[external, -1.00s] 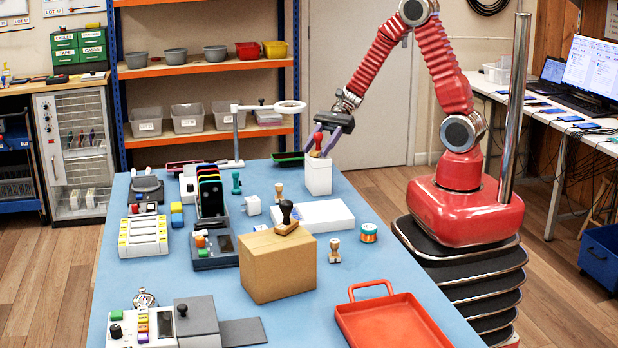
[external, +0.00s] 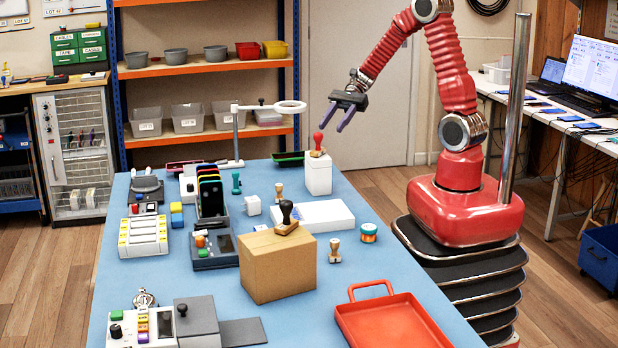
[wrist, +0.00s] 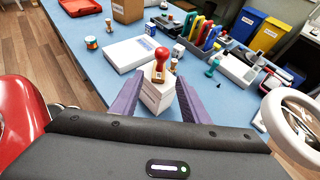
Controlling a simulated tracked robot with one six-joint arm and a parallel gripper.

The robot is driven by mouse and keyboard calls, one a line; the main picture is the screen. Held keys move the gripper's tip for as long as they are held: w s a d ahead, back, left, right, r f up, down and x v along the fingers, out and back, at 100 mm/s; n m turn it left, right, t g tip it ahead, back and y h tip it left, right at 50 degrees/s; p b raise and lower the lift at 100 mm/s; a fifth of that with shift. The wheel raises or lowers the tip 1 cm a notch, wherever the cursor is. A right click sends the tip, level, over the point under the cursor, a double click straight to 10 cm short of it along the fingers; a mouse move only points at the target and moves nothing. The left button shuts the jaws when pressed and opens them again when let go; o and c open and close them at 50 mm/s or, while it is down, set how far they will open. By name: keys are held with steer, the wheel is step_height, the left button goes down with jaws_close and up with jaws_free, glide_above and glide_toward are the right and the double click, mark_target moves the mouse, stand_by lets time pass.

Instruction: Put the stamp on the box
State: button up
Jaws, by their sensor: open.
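A stamp with a red handle (external: 318,142) stands upright on a tall white box (external: 318,175) at the far right of the table. In the wrist view the red-handled stamp (wrist: 161,60) sits on the white box (wrist: 158,94) between and beyond my fingers. My gripper (external: 346,120) is open and empty, above and to the right of the stamp, apart from it. A stamp with a black handle (external: 287,212) stands on a brown cardboard box (external: 278,265). Small wooden stamps (external: 335,250) and (external: 279,192) stand on the blue table.
A flat white box (external: 318,215) lies in front of the tall one. A ring on a stand (external: 290,107) rises behind left. An orange tray (external: 395,325) lies at the front right. Phones stand in a rack (external: 211,215).

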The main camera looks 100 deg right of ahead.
steer(key=shift+s+d+r, duration=0.2)
steer(key=shift+s+d, duration=0.05)
steer(key=shift+s, duration=0.05)
stand_by(0.5)
steer(key=s+a+r+n+g+h, duration=0.1)
steer(key=s+a+r+n+h, duration=0.1)
steer(key=a+n, duration=0.5)
steer(key=s+a+r+n+g+h, duration=0.1)
steer(key=s+a+r+n+h, duration=0.2)
steer(key=a+n, duration=0.5)
steer(key=s+a+r+n+g+h, duration=0.1)
steer(key=s+a+r+n+h, duration=0.1)
steer(key=a+n, duration=0.5)
steer(key=r+n+h, duration=0.1)
steer(key=n+h, duration=0.1)
steer(key=n, duration=0.3)
steer(key=shift+s+a, duration=0.25)
steer(key=shift+a, duration=0.05)
